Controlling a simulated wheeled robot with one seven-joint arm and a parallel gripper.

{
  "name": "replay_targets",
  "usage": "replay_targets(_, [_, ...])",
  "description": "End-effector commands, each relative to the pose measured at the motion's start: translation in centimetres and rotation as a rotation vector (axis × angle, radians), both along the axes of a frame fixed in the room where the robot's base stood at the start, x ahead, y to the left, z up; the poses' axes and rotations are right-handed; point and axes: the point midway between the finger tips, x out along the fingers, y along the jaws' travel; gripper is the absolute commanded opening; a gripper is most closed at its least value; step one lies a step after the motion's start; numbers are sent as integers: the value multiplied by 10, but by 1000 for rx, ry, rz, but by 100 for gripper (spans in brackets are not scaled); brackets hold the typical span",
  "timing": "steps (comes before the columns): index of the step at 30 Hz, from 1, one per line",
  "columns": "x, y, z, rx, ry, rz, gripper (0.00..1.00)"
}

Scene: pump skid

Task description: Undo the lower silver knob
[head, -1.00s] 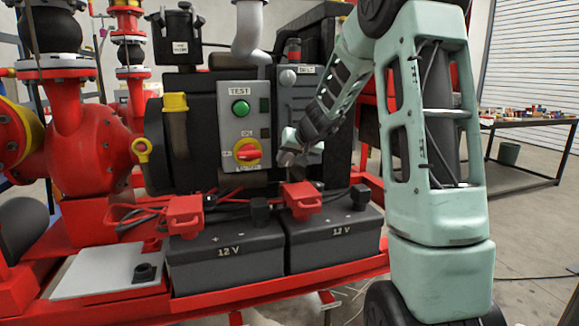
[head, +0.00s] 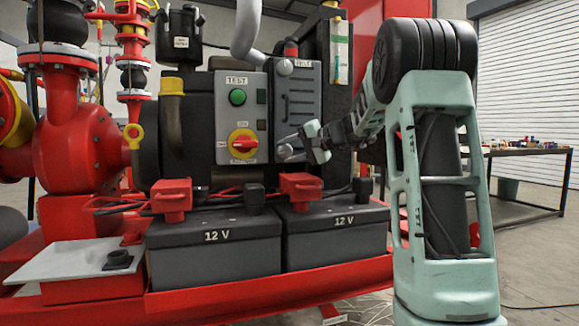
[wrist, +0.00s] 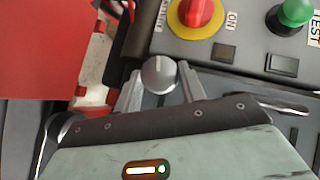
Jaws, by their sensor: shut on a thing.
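The lower silver knob (head: 285,151) is at the lower left of the grey cover (head: 297,108), just right of the red and yellow switch. In the wrist view the round silver knob (wrist: 158,74) sits between the two finger ends, with a slot or ridge on its face. My gripper (head: 298,147) reaches in from the right and is shut on this knob; it also shows in the wrist view (wrist: 158,88). The upper silver knob (head: 285,67) is at the cover's top left, apart from my gripper. The contact faces are partly hidden.
A grey panel (head: 222,128) with a green button (head: 237,97) and a red and yellow rotary switch (head: 243,143) is close on the left. Two black batteries (head: 335,232) with red terminal caps stand below. A grey pipe (head: 246,35) rises above.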

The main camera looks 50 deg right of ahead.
Motion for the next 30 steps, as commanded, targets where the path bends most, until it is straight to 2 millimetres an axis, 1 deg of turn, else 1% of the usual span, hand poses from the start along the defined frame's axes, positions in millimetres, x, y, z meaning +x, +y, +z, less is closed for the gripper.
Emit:
replay_targets(1, [0,-1,-7,26,-16,-1,18])
replay_targets(6, [0,-1,-6,102,-60,-2,18])
replay_targets(12, [0,-1,-5,151,-90,-2,18])
replay_targets(28, [0,-1,-3,169,-100,-2,18])
replay_targets(29, [0,-1,-3,169,-100,-2,49])
replay_targets(30, [0,-1,-3,168,-101,-2,60])
